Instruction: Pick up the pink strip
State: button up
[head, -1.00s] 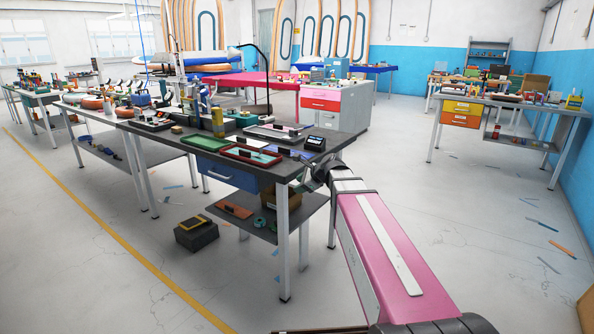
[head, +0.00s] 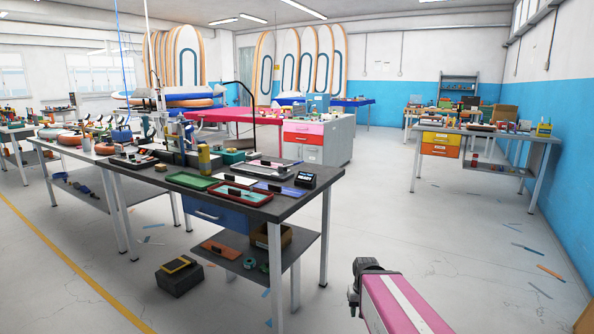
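The near workbench (head: 150,178) carries several shallow trays. A grey tray (head: 250,172) at the back right holds a pale, slightly pinkish strip (head: 274,169); it is too small to be sure that this is the pink strip. A red tray (head: 218,190) with a pale piece in it and a green tray (head: 192,181) lie nearer the front. A blue strip lies to the right of the red tray. My arm's pink link and dark joint show at the bottom right, apart from the bench. My gripper is not visible.
A small black device (head: 305,180) stands at the bench's right corner. A lower shelf (head: 262,257) holds a cardboard box and small items. A dark box (head: 180,276) sits on the floor in front. Open floor lies right of the bench, with scattered scraps.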

aim_at(262, 162)
jog(key=i+l+z, duration=0.15)
jog(key=z, duration=0.2)
jog(key=i+z, duration=0.15)
jog(key=z, duration=0.2)
jog(key=i+l+z, duration=0.1)
jog(key=z, duration=0.25)
jog(key=i+l+u, duration=0.2)
jog(key=i, duration=3.45)
jog(key=i+j+u, duration=0.2)
jog(key=i+u, duration=0.25)
jog(key=i, duration=0.15)
jog(key=i+u, duration=0.45)
jog(key=i, duration=0.2)
jog(key=i+l+u, duration=0.3)
jog(key=i+u, duration=0.15)
jog(key=i, duration=0.15)
jog(key=i+u, duration=0.35)
jog(key=u, duration=0.15)
jog(key=i+l+u, duration=0.1)
jog(key=i+u, duration=0.35)
jog(key=i+l+u, duration=0.2)
jog(key=u, duration=0.3)
